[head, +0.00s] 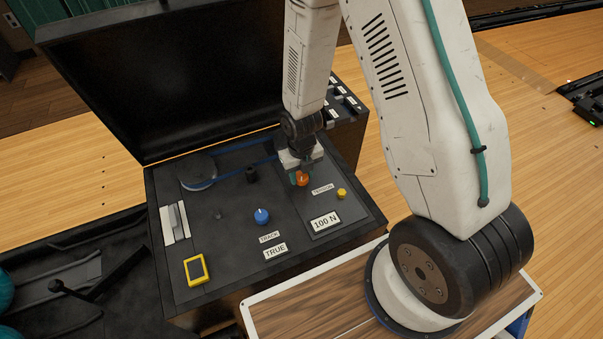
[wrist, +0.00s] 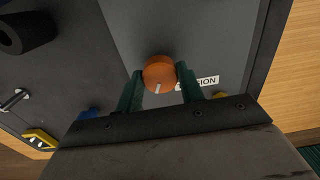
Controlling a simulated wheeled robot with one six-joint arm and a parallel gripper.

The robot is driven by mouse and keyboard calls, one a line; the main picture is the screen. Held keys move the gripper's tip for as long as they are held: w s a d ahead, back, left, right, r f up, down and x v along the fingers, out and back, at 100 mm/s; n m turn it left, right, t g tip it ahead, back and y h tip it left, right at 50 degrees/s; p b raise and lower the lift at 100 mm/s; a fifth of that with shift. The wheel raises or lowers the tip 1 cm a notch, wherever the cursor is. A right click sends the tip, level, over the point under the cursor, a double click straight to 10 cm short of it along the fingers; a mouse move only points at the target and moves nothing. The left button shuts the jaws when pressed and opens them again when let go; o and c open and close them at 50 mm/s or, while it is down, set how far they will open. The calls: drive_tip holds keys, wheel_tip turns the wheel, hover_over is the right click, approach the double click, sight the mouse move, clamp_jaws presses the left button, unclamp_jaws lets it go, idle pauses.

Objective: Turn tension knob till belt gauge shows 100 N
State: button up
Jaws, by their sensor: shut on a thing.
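The orange tension knob (head: 302,179) sits on the dark panel beside a label reading TENSION (head: 322,188). In the wrist view the knob (wrist: 159,72) shows a pale pointer mark towards its lower edge. My gripper (head: 298,172) is shut on the knob from above, with one green finger on each side of it.
A blue knob (head: 262,216) stands left of the gauge, by a TRACK label and a plate reading TRUE (head: 275,250). A yellow knob (head: 342,194) is close to the right of the tension knob. A yellow-framed device (head: 196,269) lies at front left. The open lid (head: 180,85) rises behind.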

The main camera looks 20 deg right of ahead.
sight(301, 176)
drive_tip(key=o, duration=1)
drive_tip(key=shift+r, duration=3.9)
